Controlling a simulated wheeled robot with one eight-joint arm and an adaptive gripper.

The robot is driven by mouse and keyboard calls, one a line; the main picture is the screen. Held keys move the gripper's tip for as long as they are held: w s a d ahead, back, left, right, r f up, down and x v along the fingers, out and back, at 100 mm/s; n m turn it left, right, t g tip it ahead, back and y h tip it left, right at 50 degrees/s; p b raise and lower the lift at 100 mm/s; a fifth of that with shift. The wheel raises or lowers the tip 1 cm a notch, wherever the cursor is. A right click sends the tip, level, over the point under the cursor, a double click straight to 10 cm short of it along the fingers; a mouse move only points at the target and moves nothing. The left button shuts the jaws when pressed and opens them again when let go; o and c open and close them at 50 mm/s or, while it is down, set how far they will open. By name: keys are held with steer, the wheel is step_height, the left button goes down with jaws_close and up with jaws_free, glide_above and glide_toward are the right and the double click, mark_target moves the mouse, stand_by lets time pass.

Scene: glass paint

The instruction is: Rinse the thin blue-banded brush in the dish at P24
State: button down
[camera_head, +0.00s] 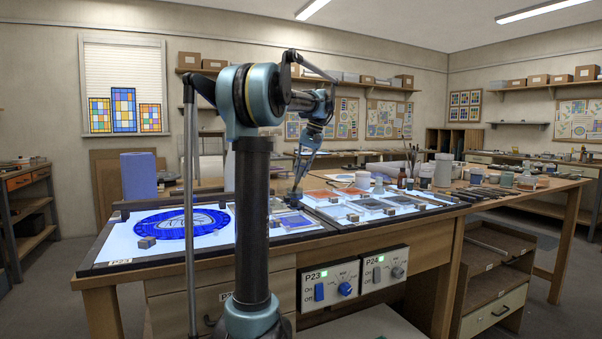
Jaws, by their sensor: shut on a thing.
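My gripper (295,197) is low over the lit worktop, near the border between the large left light panel and the panels to its right. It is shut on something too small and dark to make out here. I cannot pick out the thin blue-banded brush or its band. The P24 control box (384,269) is on the bench front, right of the P23 box (327,286). Glass pieces and small blocks lie on the lit panel (372,208) above it. I cannot tell which small vessel is the rinsing dish.
A blue round glass design (180,223) lies on the left light panel, partly behind my arm. A blue roll or block (138,175) stands at the back left. Bottles (402,178), jars (443,170) and upright brushes (412,158) crowd the back right. Tools lie along the right bench.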

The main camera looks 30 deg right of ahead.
mark_target(304, 160)
steer(key=shift+s+a+r, duration=0.1)
steer(key=shift+s+r, duration=0.45)
steer(key=shift+r, duration=0.2)
steer(key=shift+s+r, duration=0.5)
steer(key=shift+r, duration=2.45)
